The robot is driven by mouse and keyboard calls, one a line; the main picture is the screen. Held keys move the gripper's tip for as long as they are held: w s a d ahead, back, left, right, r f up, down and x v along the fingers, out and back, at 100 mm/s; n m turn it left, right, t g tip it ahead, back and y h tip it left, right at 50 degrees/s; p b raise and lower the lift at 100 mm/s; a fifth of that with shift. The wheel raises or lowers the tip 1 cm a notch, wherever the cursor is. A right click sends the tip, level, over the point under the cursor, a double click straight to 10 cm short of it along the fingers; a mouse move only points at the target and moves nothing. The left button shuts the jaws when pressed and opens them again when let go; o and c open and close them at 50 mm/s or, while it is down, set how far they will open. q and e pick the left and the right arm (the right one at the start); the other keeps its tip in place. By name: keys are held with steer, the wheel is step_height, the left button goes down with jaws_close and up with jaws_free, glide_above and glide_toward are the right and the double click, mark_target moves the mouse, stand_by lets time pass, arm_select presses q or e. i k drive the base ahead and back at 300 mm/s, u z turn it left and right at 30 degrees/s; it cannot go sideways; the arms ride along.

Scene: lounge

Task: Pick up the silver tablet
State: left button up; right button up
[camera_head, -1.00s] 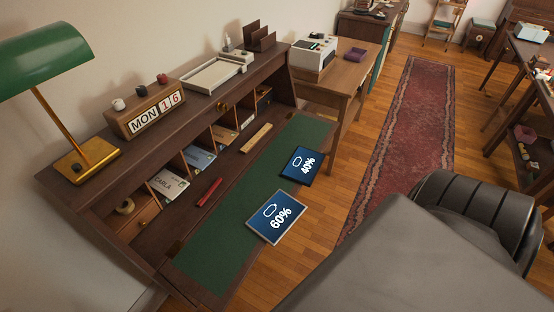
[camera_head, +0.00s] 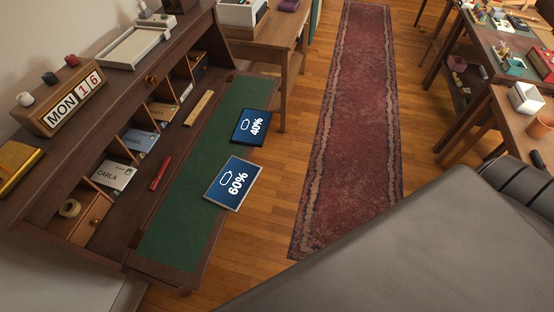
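The silver tablet (camera_head: 232,184) has a silver frame and a dark blue screen reading 60%. It lies flat on the green mat (camera_head: 180,236) of the writing desk, near the desk's front edge and partly over its right side. A second tablet (camera_head: 251,127) with a dark frame and a screen reading 40% lies just behind it, apart from it. Neither of my grippers shows in the head view.
A red pen (camera_head: 160,173) and a wooden ruler (camera_head: 199,108) lie left of the mat. Desk compartments hold cards. A red rug (camera_head: 352,130) lies on the floor to the right. A wooden side table (camera_head: 270,32) stands behind the desk.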

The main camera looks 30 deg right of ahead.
mark_target(230, 189)
steer(key=z, duration=1.55)
steer(key=k, duration=0.9)
steer(key=u, duration=1.95)
